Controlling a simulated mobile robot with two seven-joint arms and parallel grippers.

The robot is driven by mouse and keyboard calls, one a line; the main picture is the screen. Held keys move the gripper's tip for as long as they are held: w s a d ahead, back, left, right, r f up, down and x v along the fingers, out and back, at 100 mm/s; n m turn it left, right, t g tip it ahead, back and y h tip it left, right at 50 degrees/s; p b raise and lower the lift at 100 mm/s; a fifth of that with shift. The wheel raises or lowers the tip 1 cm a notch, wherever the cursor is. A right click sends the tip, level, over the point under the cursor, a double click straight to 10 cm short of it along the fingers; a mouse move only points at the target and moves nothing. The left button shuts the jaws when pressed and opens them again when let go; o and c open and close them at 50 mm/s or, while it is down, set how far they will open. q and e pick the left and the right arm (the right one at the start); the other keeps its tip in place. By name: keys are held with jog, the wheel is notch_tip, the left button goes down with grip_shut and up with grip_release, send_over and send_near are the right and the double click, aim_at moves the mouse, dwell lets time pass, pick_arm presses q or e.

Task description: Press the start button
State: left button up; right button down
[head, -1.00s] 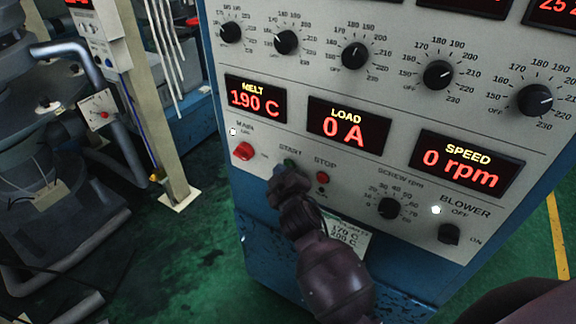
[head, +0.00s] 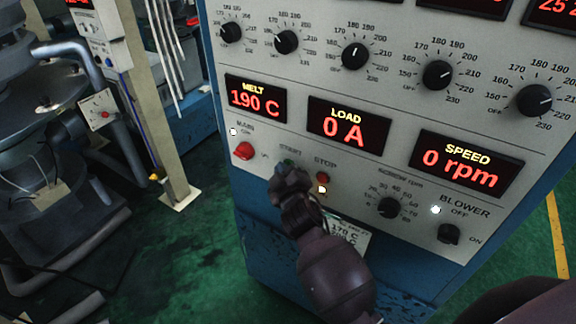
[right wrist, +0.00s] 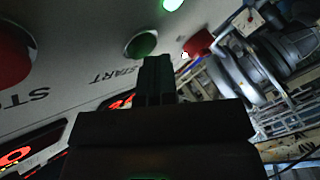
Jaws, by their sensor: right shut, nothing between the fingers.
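The green start button (head: 288,162) is on the machine's control panel under the START label, partly covered by my right gripper (head: 281,172). In the right wrist view the green button (right wrist: 142,44) shows just past the fingertips of that gripper (right wrist: 157,62). The fingers are shut and empty, with their tips at the button's edge. I cannot tell whether they touch it. A lit pale green lamp (right wrist: 172,4) shows beyond the button there. My left gripper is not in view.
The red stop button (head: 322,178) is close on the right, with a lit lamp (head: 322,189) below it. The red main switch (head: 243,151) is to the left. The speed display (head: 460,168) reads 0 rpm and the load display (head: 347,130) 0 A. A post (head: 150,100) stands left of the machine.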

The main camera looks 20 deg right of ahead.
jog(key=shift+s, duration=0.1)
dwell(0.4)
jog(key=shift+s+a, duration=0.4)
jog(key=shift+a, duration=0.15)
jog(key=shift+a, duration=0.1)
jog(key=shift+s+a, duration=0.8)
jog(key=shift+a, duration=0.2)
jog(key=shift+s+a, duration=0.75)
jog(key=shift+a, duration=0.2)
jog(key=shift+a, duration=0.15)
